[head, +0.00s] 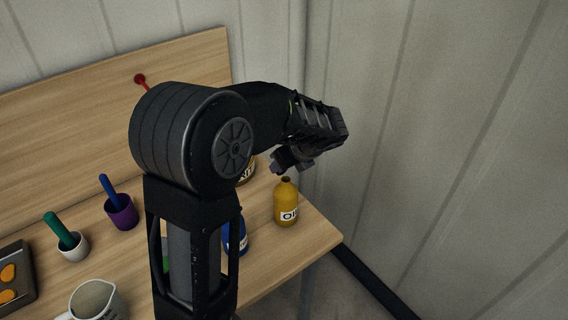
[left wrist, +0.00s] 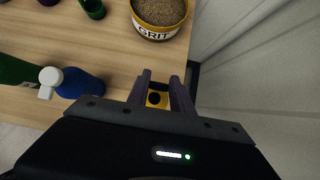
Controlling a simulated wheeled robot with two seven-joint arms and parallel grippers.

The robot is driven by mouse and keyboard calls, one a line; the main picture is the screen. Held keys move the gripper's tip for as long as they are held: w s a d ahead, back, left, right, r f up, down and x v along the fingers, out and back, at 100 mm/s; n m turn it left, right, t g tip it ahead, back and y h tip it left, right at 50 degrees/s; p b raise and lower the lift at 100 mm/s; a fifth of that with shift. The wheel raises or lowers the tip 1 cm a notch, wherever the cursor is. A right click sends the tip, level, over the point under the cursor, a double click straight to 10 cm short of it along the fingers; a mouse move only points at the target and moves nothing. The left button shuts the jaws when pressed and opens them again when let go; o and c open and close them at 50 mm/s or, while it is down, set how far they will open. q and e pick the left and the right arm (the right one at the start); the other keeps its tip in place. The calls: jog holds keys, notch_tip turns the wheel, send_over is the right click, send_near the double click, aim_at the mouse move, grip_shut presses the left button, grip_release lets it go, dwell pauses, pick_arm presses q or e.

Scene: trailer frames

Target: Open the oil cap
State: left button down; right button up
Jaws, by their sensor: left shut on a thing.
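The yellow oil bottle (head: 287,204) stands upright near the right end of the wooden bench, its label partly readable. Its top shows dark in the head view. My left gripper (head: 275,168) is just above and to the left of the bottle top, apart from it. In the left wrist view, the fingers of my left gripper (left wrist: 163,82) are held apart around a small thing, most likely the oil cap, which is hard to make out. The yellow bottle (left wrist: 163,103) with a dark round spot shows between them. My right gripper is out of view.
A grit tin (left wrist: 159,17) stands close behind the bottle. A purple cup (head: 121,213), white cup (head: 75,248) and pitcher (head: 93,302) stand further left. A wall rises at right.

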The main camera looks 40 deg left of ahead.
pick_arm(q)
jog(key=shift+f, duration=0.1)
dwell(0.4)
jog(key=c, duration=1.3)
grip_release()
jog(key=b+v, duration=0.1)
jog(key=v, duration=0.6)
jog(key=shift+s+d+r, duration=0.1)
jog(key=shift+r, duration=0.3)
